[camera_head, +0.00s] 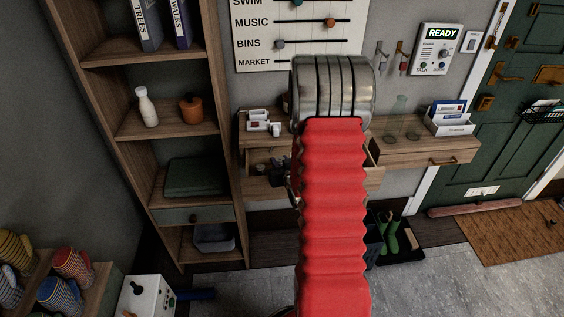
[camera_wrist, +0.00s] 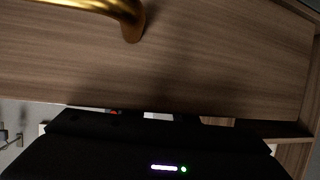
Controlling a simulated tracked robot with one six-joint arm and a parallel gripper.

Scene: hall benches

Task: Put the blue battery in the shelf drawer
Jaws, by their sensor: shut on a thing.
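The wall shelf (camera_head: 398,150) has its left drawer (camera_head: 374,180) pulled out. The wrist view shows the drawer's wooden front (camera_wrist: 225,60) close up, with a brass handle (camera_wrist: 133,25) at the top. My gripper (camera_head: 272,178) is at that drawer, a dark shape left of my red arm, mostly hidden by it. Its black body fills the bottom of the wrist view, with small lights lit, beside the drawer front and apart from the handle. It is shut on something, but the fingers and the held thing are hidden. I cannot make out the blue battery in either view.
The right drawer's handle (camera_head: 443,161) is on a shut front. White items (camera_head: 258,121), glasses (camera_head: 396,115) and a letter holder (camera_head: 450,118) stand on the shelf. A tall bookcase (camera_head: 228,150) is close on the left. Boots (camera_head: 392,235) stand below.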

